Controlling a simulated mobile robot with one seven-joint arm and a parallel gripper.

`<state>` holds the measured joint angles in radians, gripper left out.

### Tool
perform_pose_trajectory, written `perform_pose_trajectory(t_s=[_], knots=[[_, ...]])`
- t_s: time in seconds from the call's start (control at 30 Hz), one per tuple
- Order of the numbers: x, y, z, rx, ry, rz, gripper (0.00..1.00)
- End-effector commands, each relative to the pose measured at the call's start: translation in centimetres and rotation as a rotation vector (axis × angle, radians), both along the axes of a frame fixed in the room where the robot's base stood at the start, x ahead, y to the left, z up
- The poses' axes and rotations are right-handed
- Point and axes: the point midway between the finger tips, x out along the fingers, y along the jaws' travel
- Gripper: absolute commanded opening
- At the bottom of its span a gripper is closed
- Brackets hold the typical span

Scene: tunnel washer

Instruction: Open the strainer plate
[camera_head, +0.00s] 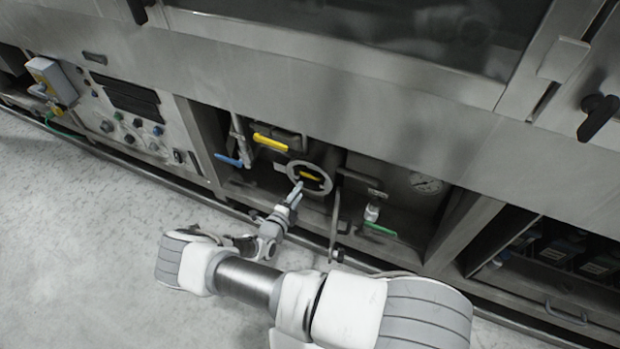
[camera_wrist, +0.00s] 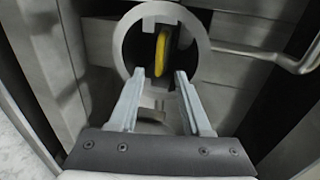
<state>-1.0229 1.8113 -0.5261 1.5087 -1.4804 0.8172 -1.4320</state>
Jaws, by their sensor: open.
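The strainer plate is a round metal ring with a yellow handle across its dark centre. In the head view the ring (camera_head: 325,180) sits inside the open bay of the machine, its yellow handle (camera_head: 311,176) in the middle. In the wrist view the ring (camera_wrist: 124,48) is straight ahead and the handle (camera_wrist: 160,52) stands upright between the finger lines. My gripper (camera_head: 298,189) is open and empty, just in front of the ring. Its two fingers (camera_wrist: 166,74) are spread on either side of the handle's lower end. I cannot tell whether they touch anything.
A yellow lever (camera_head: 270,142) is above the ring and a blue lever (camera_head: 229,160) to its left. The floor (camera_head: 75,225) at the left is clear.

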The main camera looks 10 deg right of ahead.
Motion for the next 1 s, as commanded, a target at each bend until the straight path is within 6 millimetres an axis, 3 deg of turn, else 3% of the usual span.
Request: perform_pose_trajectory(t_s=[0.2, 0.43, 0.9, 1.0], knots=[[3.8, -2.9, -1.4, 0.000, -0.002, -0.003, 0.48], [6.7, -5.0, -2.1, 0.001, -0.001, -0.002, 0.48], [7.8, -5.7, -2.1, 0.001, 0.000, -0.001, 0.48], [7.8, -5.7, -2.1, 0.001, 0.000, -0.001, 0.30]])
